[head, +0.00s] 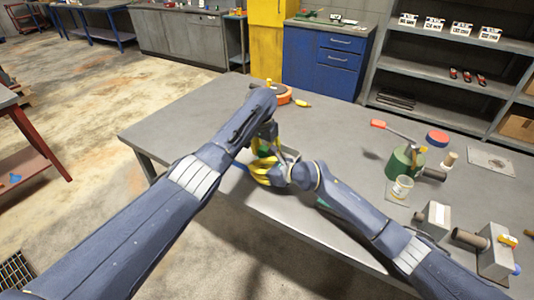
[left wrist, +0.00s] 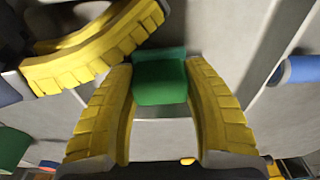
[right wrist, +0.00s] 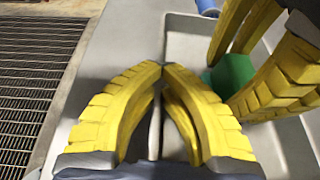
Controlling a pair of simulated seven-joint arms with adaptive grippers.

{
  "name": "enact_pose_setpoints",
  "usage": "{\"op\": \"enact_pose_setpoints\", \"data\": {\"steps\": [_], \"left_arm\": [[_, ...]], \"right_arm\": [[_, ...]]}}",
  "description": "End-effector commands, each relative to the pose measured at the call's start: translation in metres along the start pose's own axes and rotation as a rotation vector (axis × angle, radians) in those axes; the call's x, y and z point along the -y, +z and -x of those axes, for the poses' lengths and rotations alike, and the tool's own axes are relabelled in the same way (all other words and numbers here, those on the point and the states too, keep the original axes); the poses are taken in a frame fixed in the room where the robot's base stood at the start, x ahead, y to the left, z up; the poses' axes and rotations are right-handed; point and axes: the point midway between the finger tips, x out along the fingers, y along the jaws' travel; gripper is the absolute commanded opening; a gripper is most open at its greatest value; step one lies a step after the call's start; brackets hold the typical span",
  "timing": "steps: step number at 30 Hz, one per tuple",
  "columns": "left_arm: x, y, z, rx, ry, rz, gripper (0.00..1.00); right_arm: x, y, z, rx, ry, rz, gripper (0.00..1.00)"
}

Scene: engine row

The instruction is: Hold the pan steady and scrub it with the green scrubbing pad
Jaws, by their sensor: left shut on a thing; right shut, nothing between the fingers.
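The pan (right wrist: 184,48) is a shallow grey rectangular tray on the table. A blue, handle-like part (right wrist: 207,6) shows at its far edge, and also in the left wrist view (left wrist: 297,69). My left gripper (head: 263,150) is shut on the green scrubbing pad (left wrist: 160,82), holding it low over the pan. The pad also shows in the right wrist view (right wrist: 231,76); I cannot tell whether it touches the pan. My right gripper (right wrist: 160,70) is shut and empty at the pan's near side, close to the left gripper. My arms hide much of the pan in the head view.
An orange round tool (head: 278,94) lies behind my left arm. On the right stand a green cylinder (head: 404,162), a red-handled tool (head: 379,124), a small jar (head: 401,188) and grey blocks (head: 433,219). The table's left part (head: 185,125) is clear.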

Motion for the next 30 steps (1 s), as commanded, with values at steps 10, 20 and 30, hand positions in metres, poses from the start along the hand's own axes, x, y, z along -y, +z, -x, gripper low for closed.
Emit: {"op": "enact_pose_setpoints", "data": {"steps": [10,20,30], "left_arm": [[-0.03,0.001,-0.001,0.0,0.002,-0.002,0.22],[-0.032,0.009,0.0,0.001,0.001,0.002,0.22],[-0.008,0.008,0.0,0.002,0.0,0.002,0.22]], "right_arm": [[0.0,-0.003,0.0,-0.006,0.001,-0.002,0.0],[0.0,-0.003,0.0,-0.005,0.001,-0.002,0.0],[0.0,-0.003,0.0,-0.005,0.001,-0.002,0.0]]}}
